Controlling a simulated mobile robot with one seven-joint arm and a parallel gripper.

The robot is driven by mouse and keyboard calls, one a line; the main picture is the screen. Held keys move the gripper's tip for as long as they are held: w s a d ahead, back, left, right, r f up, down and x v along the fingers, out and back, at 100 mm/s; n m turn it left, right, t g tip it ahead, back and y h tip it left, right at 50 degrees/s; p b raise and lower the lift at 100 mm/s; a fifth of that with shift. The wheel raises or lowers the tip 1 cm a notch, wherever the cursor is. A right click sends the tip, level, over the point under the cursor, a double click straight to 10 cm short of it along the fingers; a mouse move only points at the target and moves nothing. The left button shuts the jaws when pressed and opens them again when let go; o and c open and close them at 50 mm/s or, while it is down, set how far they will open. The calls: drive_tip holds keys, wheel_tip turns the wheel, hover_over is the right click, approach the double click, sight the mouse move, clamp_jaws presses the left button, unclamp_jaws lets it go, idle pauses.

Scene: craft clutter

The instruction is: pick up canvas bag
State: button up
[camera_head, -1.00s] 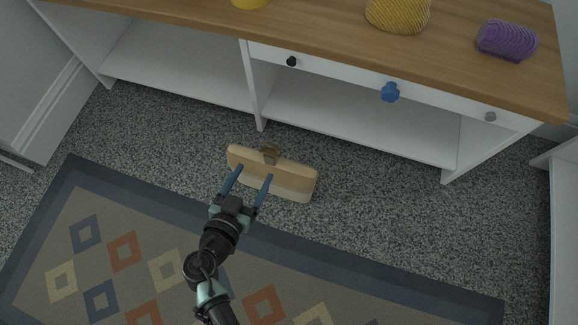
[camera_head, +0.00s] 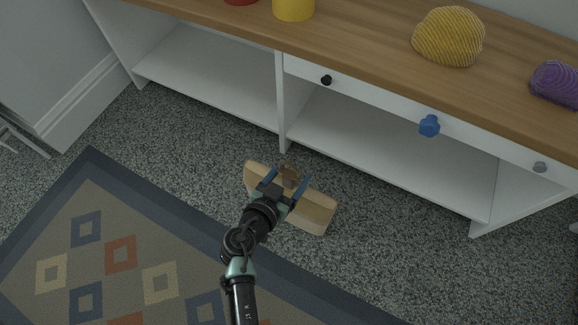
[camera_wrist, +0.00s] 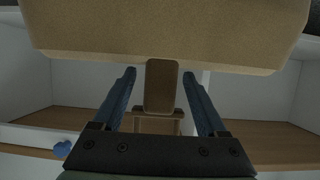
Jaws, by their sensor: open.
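The canvas bag (camera_head: 319,207) is tan, with a brown strap or clasp (camera_head: 289,172) on its upper side. It rests on the grey floor between the rug and the white cabinet. It fills the top of the wrist view (camera_wrist: 160,35), with the brown strap (camera_wrist: 161,88) hanging between the fingers. My gripper (camera_head: 287,182) is open, its blue fingers on either side of the strap. In the wrist view the fingers (camera_wrist: 160,100) show gaps to both sides of it. My gripper and wrist hide the middle of the bag in the head view.
A white cabinet (camera_head: 283,110) with open shelves and a wooden top stands just behind the bag. A blue knob (camera_head: 429,126) sticks out from its drawer. On top are a yellow cup (camera_head: 293,8), a yellow woven item (camera_head: 449,37) and a purple one (camera_head: 556,83). A patterned rug (camera_head: 120,215) lies in front.

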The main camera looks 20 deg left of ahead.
drive_tip(key=shift+x, duration=0.95)
drive_tip(key=shift+s+f, duration=0.1)
drive_tip(key=shift+c, duration=0.3)
clamp_jaws()
